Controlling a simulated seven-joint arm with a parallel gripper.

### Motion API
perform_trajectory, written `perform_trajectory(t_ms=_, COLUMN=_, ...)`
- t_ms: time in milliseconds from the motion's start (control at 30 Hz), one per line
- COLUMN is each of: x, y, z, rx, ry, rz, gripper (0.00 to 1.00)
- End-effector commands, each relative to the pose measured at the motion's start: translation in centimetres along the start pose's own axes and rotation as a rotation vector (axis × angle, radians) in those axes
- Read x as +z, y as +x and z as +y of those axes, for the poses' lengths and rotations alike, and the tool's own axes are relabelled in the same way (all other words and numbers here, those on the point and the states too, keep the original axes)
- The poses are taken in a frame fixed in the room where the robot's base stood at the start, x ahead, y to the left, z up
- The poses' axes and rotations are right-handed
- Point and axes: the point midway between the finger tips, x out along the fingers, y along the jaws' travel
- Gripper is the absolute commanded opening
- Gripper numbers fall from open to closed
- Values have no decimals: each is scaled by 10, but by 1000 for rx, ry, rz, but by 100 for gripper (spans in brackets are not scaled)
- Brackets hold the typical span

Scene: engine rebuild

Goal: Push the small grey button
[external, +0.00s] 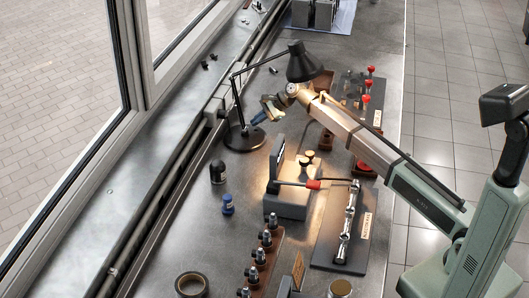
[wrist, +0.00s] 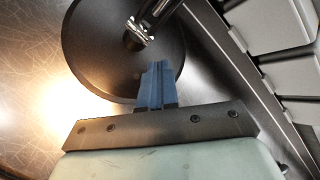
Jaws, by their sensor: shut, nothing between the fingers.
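My gripper (external: 256,118) is shut and empty, with its blue fingers pressed together just above the round black base (external: 236,140) of the desk lamp. In the wrist view the blue fingers (wrist: 157,82) overlap the lower edge of the dark round lamp base (wrist: 90,40). The lamp's stem joint, with shiny metal on it (wrist: 140,30), rises from the base just beyond the fingertips. I cannot make out a small grey button in either view; the fingers hide part of the base. Whether the fingertips touch the base cannot be told.
The black lamp shade (external: 303,64) hangs close beside my wrist, and its arm spans above. The window-side ledge runs along the left.

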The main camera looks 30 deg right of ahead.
Motion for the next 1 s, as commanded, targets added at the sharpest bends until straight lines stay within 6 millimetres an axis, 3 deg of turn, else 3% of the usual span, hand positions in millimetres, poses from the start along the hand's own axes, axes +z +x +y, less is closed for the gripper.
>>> perform_trajectory(t_ms=367, x=2, y=-3, z=-3, rx=0, ry=0, rz=0, gripper=0)
perform_trajectory(t_ms=1000, x=28, y=-38, z=-28, rx=-1, ry=0, rz=0, gripper=0)
